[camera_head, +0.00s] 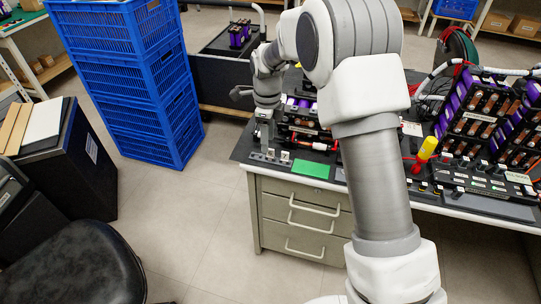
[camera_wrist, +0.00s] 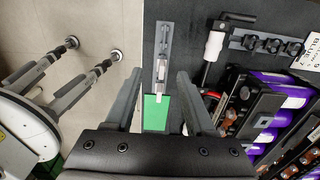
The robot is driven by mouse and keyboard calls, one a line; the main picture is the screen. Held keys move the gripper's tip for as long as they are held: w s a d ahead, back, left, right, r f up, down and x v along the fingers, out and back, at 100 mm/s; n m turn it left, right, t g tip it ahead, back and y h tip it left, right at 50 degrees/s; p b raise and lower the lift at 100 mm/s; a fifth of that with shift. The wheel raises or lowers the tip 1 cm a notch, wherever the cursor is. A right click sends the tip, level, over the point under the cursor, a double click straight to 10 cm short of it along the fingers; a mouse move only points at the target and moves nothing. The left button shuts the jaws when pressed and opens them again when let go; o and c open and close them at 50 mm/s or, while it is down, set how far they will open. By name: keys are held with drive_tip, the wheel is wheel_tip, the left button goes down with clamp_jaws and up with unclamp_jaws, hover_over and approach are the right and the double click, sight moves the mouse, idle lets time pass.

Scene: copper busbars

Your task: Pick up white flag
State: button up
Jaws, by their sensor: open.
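A grey slotted strip (camera_wrist: 164,35) lies on the dark worktop. A small whitish piece (camera_wrist: 161,70) sits at its near end, and I take this for the white flag, though it is too small to be sure. A green pad (camera_wrist: 155,114) lies just beyond the strip's near end. My gripper (camera_wrist: 160,76) is open and empty, with one finger on each side of the strip's line, above the table. In the head view, my gripper (camera_head: 265,138) hangs over the strip (camera_head: 258,156) near the table's front left corner, with the green pad (camera_head: 311,169) to its right.
A battery rack with purple cells (camera_wrist: 275,95) stands close to the right finger. A black tool with a white sleeve (camera_wrist: 214,45) lies right of the strip. In the head view, blue crates (camera_head: 130,80) are stacked left of the drawer table (camera_head: 300,212). Floor shows between them.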

sight(270, 151)
drive_tip(key=f, duration=0.1)
drive_tip(key=f+b, duration=0.1)
drive_tip(key=f, duration=0.3)
drive_tip(key=shift+d+f, duration=0.15)
drive_tip(key=shift+d, duration=0.2)
clamp_jaws()
